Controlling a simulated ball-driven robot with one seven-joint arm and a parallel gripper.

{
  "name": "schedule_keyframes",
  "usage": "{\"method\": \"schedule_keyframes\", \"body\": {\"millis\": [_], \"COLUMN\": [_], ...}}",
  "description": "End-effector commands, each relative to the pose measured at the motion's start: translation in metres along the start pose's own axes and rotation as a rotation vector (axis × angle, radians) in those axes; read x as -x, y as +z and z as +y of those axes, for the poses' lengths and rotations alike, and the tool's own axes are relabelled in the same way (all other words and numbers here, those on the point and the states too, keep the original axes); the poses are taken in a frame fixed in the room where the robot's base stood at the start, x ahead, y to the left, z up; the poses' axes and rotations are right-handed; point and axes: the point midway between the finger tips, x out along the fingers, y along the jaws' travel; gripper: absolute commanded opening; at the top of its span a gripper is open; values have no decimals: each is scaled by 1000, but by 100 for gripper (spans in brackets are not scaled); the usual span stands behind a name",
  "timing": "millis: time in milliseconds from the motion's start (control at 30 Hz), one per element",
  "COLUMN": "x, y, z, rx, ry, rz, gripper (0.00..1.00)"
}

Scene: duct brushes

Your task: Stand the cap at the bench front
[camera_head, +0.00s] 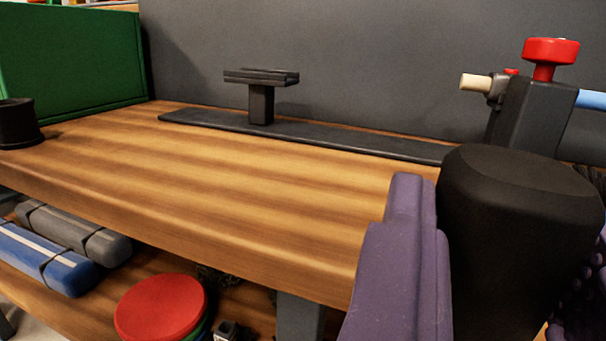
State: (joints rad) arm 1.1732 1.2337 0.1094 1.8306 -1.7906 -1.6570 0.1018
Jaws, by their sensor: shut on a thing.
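My gripper (508,235) is at the right of the view, with one smooth purple finger on the left and part of a studded purple finger at the right edge. It is shut on a black, rounded, slightly tapering piece, which I take to be the cap (518,225). The cap looks roughly upright, its flat top facing up. It hides part of the bench's right end, and its lower end is cut off by the frame. The wooden bench top (270,180) has a clear front edge to the left of my gripper.
A black strip (330,136) with a T-shaped post (261,100) lies along the back. A dark fixture with a red knob (550,52) stands behind the cap. A black cup-like piece (18,124) stands far left. The middle bench is free.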

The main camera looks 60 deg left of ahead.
Motion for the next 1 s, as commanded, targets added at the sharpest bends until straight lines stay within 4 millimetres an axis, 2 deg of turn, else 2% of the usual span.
{"method": "schedule_keyframes", "body": {"millis": [200,300,400,667,800,1000], "x": [-60,-81,-94,-113,-106,-106], "y": [20,26,29,36,65,66], "z": [-33,-45,-52,-62,-61,-60], "rx": [-3,-2,-1,-1,0,1], "ry": [-3,-3,-1,0,1,0], "rz": [3,2,1,0,0,0], "gripper": [0,0,0,0,0,0]}}
